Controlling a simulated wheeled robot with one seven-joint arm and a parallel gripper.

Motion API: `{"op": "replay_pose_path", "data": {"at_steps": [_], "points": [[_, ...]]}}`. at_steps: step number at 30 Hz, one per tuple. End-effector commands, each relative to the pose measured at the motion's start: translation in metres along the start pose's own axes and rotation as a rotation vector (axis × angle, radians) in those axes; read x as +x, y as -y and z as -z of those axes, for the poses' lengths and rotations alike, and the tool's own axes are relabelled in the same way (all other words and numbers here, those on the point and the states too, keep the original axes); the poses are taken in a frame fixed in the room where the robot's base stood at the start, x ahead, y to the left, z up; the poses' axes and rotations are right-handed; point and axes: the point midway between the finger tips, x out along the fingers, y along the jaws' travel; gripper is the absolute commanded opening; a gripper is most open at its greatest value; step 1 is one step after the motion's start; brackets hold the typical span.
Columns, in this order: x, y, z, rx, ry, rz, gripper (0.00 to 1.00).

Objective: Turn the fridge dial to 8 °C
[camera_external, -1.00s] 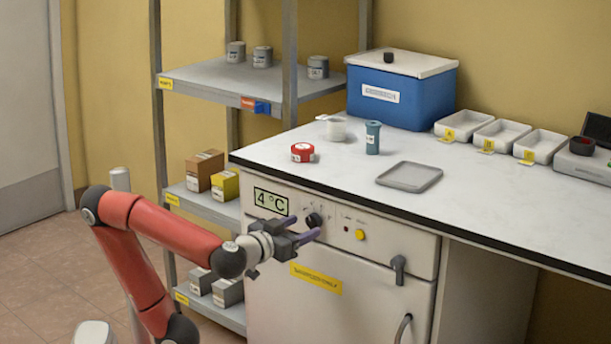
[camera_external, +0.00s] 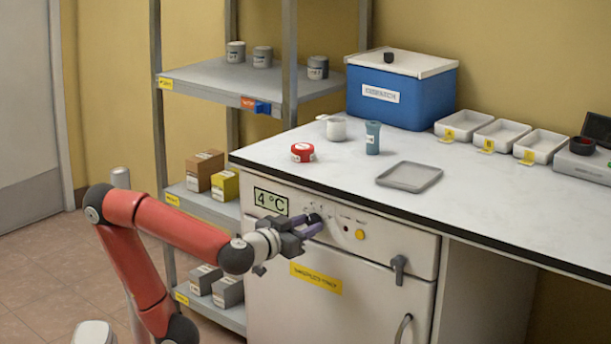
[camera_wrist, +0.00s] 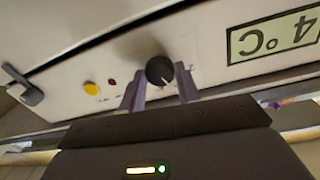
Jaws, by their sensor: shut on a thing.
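The fridge (camera_external: 345,262) stands under the white counter, with a black dial (camera_external: 314,218) on its front panel. Its display (camera_external: 270,201) reads 4 °C; the display also shows upside down in the wrist view (camera_wrist: 273,37). My gripper (camera_external: 308,225) is at the dial, its purple fingers shut on it. In the wrist view the dial (camera_wrist: 159,70) lies between the fingertips of my gripper (camera_wrist: 160,88), its white pointer mark visible. Small marks around the dial are too blurred to read.
A yellow button (camera_external: 360,235) and a small red light sit right of the dial. A dark handle (camera_external: 398,268) is farther right. The counter edge (camera_external: 400,219) overhangs just above the panel. A grey shelf rack (camera_external: 222,80) stands behind my arm.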

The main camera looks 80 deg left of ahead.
Motion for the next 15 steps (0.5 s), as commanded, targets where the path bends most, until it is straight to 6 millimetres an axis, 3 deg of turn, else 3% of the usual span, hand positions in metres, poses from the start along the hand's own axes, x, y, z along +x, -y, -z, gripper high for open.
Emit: {"op": "replay_pose_path", "data": {"at_steps": [8, 15], "points": [[-0.0001, 0.0003, -0.0026, 0.095, 0.005, 0.001, 0.10], [0.0000, 0.0007, -0.0024, 0.286, 0.014, 0.001, 0.10]]}}
